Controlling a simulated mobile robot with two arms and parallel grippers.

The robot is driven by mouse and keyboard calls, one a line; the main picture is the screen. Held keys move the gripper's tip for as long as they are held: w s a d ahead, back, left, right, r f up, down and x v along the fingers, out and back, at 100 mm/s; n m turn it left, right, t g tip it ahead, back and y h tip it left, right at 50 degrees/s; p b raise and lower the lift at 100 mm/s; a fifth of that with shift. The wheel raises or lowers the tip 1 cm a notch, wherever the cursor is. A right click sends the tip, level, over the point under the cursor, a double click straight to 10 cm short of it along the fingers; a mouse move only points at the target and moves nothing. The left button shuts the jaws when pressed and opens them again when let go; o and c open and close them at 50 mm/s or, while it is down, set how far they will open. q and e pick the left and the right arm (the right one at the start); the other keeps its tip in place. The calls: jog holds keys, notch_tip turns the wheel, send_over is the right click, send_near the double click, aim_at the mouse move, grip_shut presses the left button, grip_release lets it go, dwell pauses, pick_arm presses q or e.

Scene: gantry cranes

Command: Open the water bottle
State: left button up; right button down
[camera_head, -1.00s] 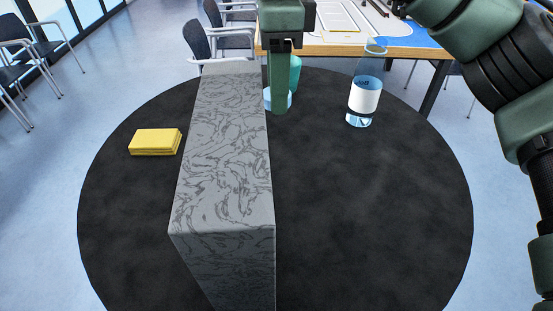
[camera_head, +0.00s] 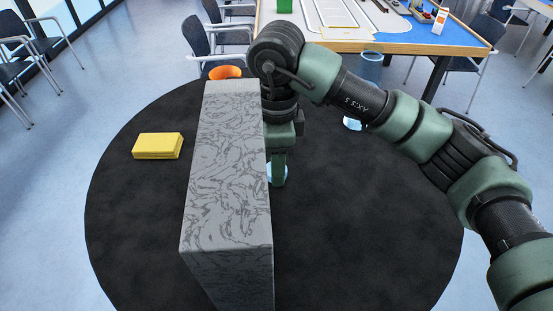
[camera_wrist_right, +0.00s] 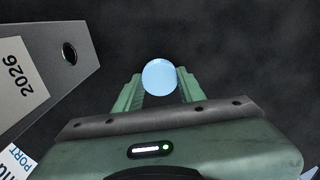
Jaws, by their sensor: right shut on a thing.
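A clear bottle (camera_head: 371,68) stands upright on the round black table. My right arm hides its middle, so only its top and the light blue glow at its base show in the head view. My right gripper (camera_head: 279,168) points down, close to the right side of the grey marbled binder. It is shut on a light blue round thing (camera_wrist_right: 159,77), seen between its two green fingers in the wrist view. I cannot tell whether this is a cap. My left gripper is not in view.
The grey marbled binder (camera_head: 228,180) stands upright left of my right gripper. A yellow block (camera_head: 157,145) lies farther left. An orange round thing (camera_head: 224,72) shows behind the binder. The table's front right is clear.

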jog(key=shift+f, duration=0.15)
jog(key=c, duration=0.9)
grip_release()
jog(key=shift+o, duration=0.2)
jog(key=shift+r, duration=0.6)
notch_tip(320, 180, up, 11)
jog(key=p, duration=0.5)
